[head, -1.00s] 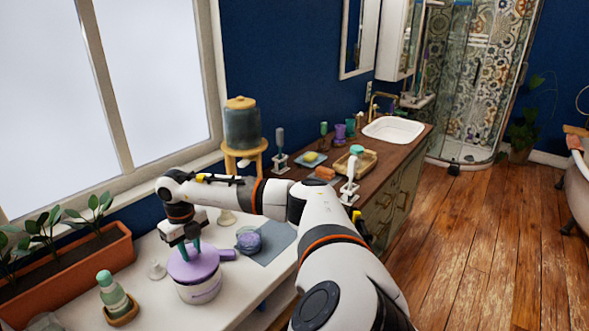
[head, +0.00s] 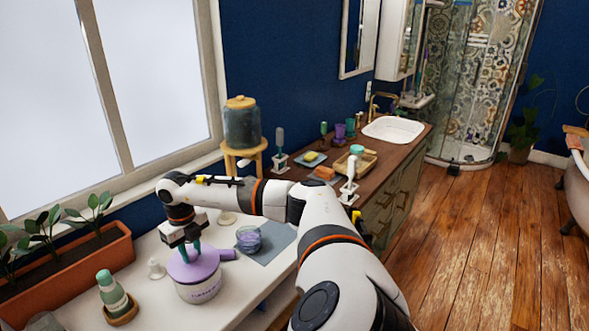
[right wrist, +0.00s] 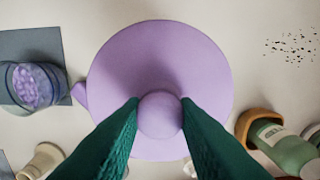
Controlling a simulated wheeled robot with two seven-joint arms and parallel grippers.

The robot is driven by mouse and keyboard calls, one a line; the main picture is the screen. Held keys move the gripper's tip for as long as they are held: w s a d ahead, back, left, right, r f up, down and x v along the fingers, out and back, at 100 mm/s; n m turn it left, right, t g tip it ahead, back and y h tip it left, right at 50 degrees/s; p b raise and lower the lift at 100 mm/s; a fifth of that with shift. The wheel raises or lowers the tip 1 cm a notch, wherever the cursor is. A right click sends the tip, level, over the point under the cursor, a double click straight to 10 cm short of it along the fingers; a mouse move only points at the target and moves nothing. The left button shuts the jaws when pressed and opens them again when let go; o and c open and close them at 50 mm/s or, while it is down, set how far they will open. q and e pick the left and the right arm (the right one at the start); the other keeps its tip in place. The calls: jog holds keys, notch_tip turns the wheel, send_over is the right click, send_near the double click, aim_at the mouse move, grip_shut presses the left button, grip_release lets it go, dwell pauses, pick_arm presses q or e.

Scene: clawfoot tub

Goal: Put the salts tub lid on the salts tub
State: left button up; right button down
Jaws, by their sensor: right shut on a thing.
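The salts tub (head: 201,287) is a white round tub with a printed label, standing on the white counter. The purple salts tub lid (head: 195,266) is at its top, over the opening. In the head view I cannot tell whether it is fully seated. My right gripper (head: 190,250) points down and is shut on the lid's round knob. The right wrist view shows the green fingers on both sides of the knob (right wrist: 160,114), with the lid disc (right wrist: 160,60) hiding the tub below. My left gripper is not in view.
A glass jar of purple contents (head: 248,239) stands on a grey mat (head: 275,243) right of the tub. A planter (head: 70,265) lines the window.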

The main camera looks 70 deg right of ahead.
jog(key=shift+f+b, duration=0.35)
jog(key=shift+f, duration=0.25)
dwell(0.6)
jog(key=c, duration=1)
grip_release()
jog(key=shift+c, duration=0.2)
jog(key=shift+r, duration=0.1)
jog(key=shift+r+p, duration=3)
jog(key=shift+r, duration=1)
jog(key=shift+r+b, duration=0.3)
jog(key=shift+r, duration=0.1)
notch_tip(320, 180, up, 11)
jog(key=b, duration=0.3)
